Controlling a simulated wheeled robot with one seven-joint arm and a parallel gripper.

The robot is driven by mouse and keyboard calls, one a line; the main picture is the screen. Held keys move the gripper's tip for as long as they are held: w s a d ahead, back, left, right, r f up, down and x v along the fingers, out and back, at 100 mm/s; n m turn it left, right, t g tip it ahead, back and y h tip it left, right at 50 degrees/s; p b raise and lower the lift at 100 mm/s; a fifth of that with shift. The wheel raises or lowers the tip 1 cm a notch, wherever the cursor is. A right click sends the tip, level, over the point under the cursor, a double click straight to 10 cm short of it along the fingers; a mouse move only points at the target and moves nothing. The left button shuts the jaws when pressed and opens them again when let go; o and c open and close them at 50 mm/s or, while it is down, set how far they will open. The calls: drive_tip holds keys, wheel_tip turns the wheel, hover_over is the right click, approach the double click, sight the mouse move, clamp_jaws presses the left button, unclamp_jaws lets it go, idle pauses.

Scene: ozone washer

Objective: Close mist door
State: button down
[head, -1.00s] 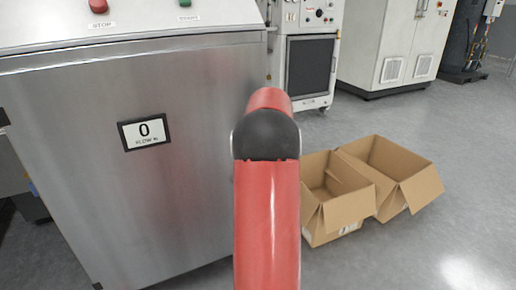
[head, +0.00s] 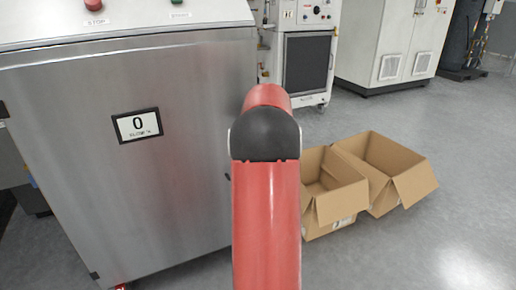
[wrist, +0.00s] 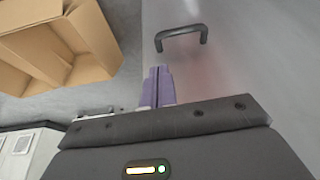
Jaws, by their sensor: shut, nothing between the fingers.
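The ozone washer (head: 60,180) is a brushed steel cabinet filling the left of the head view. I cannot tell which of its panels is the mist door, nor whether it stands open. A dark bar handle (wrist: 182,33) shows in the wrist view on a grey, shiny panel (wrist: 250,60). My gripper (wrist: 158,70) has purple fingers closed together with nothing between them. In the picture it is just below the handle's left end and appears apart from it. In the head view my red arm hides the gripper and the handle.
Two open cardboard boxes (head: 334,207) stand on the floor right of my arm; one also shows in the wrist view (wrist: 55,50). A white cabinet (head: 390,45) and a dark-windowed unit (head: 307,68) stand behind. The floor at the right is clear.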

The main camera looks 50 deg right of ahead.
drive_tip(key=d+v, duration=0.1)
drive_tip(key=v, duration=0.7)
drive_tip(key=s+a+r+n, duration=0.1)
drive_tip(key=s+a+r, duration=0.1)
drive_tip(key=a, duration=1.2)
drive_tip(key=s+a+r+n, duration=0.1)
drive_tip(key=s+a, duration=0.1)
drive_tip(key=a, duration=1.3)
drive_tip(key=s+a+f+n, duration=0.1)
drive_tip(key=s+a+f, duration=0.2)
drive_tip(key=s+a, duration=0.4)
drive_tip(key=s+a+f+t+y, duration=0.1)
drive_tip(key=s+a+f, duration=0.3)
drive_tip(key=s+a, duration=0.2)
drive_tip(key=shift+s+a+f+n+t, duration=0.3)
drive_tip(key=shift+s+a+f+n, duration=0.05)
drive_tip(key=shift+s+a+n, duration=0.1)
